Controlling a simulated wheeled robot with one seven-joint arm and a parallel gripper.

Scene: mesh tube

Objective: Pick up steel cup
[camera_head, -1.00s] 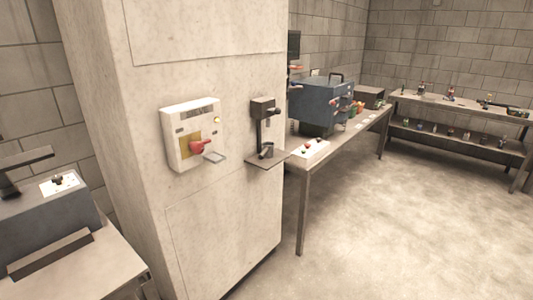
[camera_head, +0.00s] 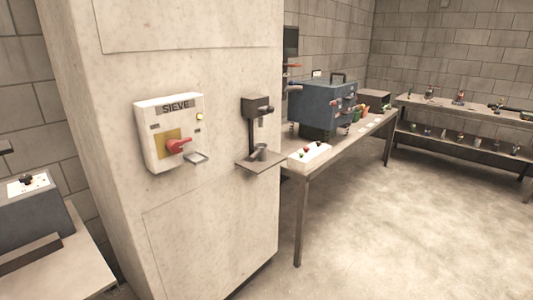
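A small steel-grey cup (camera_head: 261,152) stands on a little wall shelf (camera_head: 250,165) under a dark dispenser (camera_head: 257,107), on the side of a pale stone pillar. It is small in the picture, and what looks like a handle or a short bar lies beside it toward the lower left. My gripper is not in view, and nothing is seen touching the cup.
A white box marked SIEVE (camera_head: 168,133) with a red lever (camera_head: 179,146) is on the pillar (camera_head: 205,215), left of the shelf. A long table (camera_head: 309,170) with a blue machine (camera_head: 322,104) stands at right. Open floor (camera_head: 390,235) lies to the right.

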